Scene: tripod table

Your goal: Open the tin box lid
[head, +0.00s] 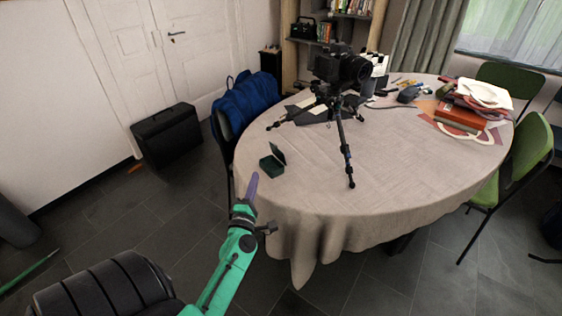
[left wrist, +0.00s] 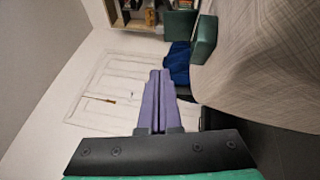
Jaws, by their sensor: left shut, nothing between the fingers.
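The small dark green tin box (head: 271,166) stands near the left edge of the table. In the left wrist view, which is turned sideways, the box (left wrist: 204,40) and lid (left wrist: 180,24) show at the upper right. My left gripper (head: 253,178), with purple fingers, is just left of and nearer than the box, by the table edge. Its fingers (left wrist: 160,73) are shut together and empty, apart from the box. My right gripper is not in view.
The round table (head: 310,185) has a beige cloth that hangs over its edge. A camera on a tripod (head: 340,70) stands right of the box, its legs spread on the cloth. The table's front is clear.

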